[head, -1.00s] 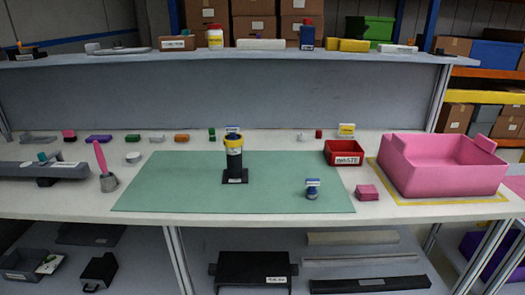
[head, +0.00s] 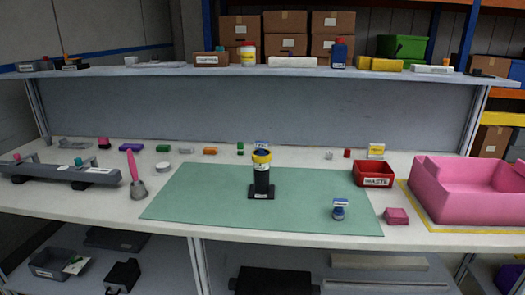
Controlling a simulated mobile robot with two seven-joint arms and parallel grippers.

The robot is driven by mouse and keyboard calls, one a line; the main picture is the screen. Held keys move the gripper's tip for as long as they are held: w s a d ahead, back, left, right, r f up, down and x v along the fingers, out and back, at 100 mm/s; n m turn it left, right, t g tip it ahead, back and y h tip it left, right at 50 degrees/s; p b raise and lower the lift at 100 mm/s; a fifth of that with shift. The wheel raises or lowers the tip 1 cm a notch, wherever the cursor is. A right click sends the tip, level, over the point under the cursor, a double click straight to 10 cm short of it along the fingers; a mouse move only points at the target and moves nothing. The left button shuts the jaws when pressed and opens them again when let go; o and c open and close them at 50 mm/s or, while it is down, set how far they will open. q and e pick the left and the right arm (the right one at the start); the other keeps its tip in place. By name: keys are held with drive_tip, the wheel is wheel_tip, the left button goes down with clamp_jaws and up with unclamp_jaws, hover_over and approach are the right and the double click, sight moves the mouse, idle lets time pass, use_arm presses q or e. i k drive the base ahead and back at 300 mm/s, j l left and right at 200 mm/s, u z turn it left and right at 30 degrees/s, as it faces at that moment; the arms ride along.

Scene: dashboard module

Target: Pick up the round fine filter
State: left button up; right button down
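I cannot tell for certain which thing is the round fine filter. A black stand (head: 262,182) stands upright on the green mat (head: 205,205). It has a yellow ring (head: 261,157) at its top, with a small blue part and a label above it. A small blue-and-white labelled piece (head: 340,211) stands at the mat's front right. A small round white piece (head: 163,167) lies on the table just behind the mat's left rear corner. Neither of my grippers is in view.
A red bin (head: 373,181) labelled WASTE and a pink block (head: 396,216) are right of the mat, before a large pink crate (head: 462,203). A pink-handled tool (head: 133,172) and a long grey fixture (head: 60,175) are at left. Several small parts line the back.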

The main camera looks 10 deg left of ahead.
sight(261, 145)
drive_tip(key=i+l, duration=0.35)
drive_tip(key=i+l+u, duration=0.1)
drive_tip(key=i+l, duration=0.2)
drive_tip(key=l, duration=0.25)
